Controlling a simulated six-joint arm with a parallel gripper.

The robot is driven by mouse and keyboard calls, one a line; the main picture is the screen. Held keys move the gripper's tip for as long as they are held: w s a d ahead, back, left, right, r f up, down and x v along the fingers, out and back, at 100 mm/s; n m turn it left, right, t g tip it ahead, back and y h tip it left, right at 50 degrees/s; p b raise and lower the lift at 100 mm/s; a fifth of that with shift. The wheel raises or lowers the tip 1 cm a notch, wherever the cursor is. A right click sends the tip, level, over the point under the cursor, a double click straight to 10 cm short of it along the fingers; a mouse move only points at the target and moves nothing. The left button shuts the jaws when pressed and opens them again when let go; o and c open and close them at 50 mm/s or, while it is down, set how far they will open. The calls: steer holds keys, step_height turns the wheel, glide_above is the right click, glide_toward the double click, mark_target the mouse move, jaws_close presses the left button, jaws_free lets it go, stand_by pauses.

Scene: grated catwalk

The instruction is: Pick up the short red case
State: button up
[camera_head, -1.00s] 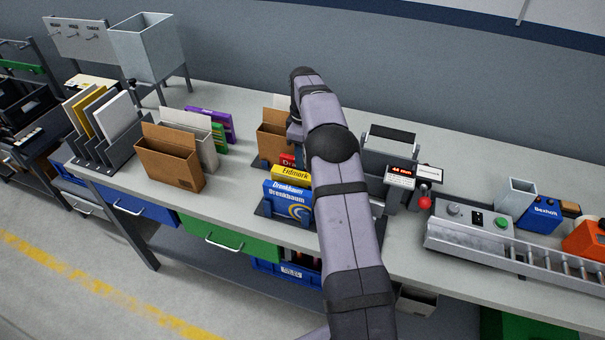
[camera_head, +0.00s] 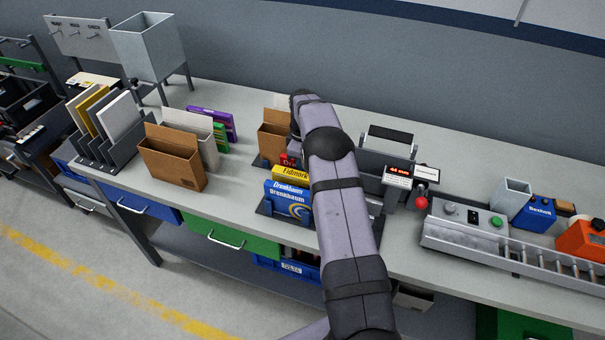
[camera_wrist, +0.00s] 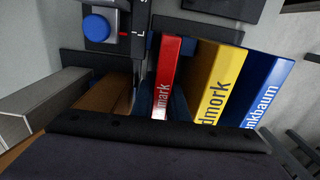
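The red case (camera_head: 287,160) stands upright behind the yellow case (camera_head: 291,174) and the blue case (camera_head: 287,198) in a dark rack on the bench. My arm covers most of it in the head view. In the wrist view the red case (camera_wrist: 167,75) stands on edge, left of the yellow case (camera_wrist: 215,80) and the blue case (camera_wrist: 262,92). My gripper (camera_wrist: 160,135) shows only as a dark body along the bottom of the wrist view, close to the cases. Its fingertips cannot be made out, and the arm hides them in the head view.
A brown cardboard holder (camera_head: 274,138) stands just behind the red case. A display unit (camera_head: 398,176) and a roller conveyor (camera_head: 480,243) stand to the right. More cardboard holders (camera_head: 172,165) stand to the left, with bare bench (camera_head: 232,178) between.

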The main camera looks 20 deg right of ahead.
jaws_close()
steer(key=shift+r, duration=0.15)
steer(key=shift+r, duration=0.25)
step_height(320, 180, up, 9)
steer(key=b, duration=0.2)
steer(key=shift+r+b, duration=0.2)
steer(key=shift+b, duration=0.2)
steer(key=shift+s+d+r, duration=0.2)
steer(key=shift+s+d, duration=0.1)
steer(key=shift+d, duration=0.2)
steer(key=s+d+r+p, duration=0.1)
steer(key=s+d+p, duration=0.2)
steer(key=s, duration=0.5)
steer(key=s+d+r+p, duration=0.1)
steer(key=s+d+p, duration=0.1)
steer(key=s+d, duration=0.3)
steer(key=s, duration=0.4)
steer(key=shift+r+p, duration=0.25)
steer(key=shift+p, duration=0.15)
steer(key=shift+d+f, duration=0.1)
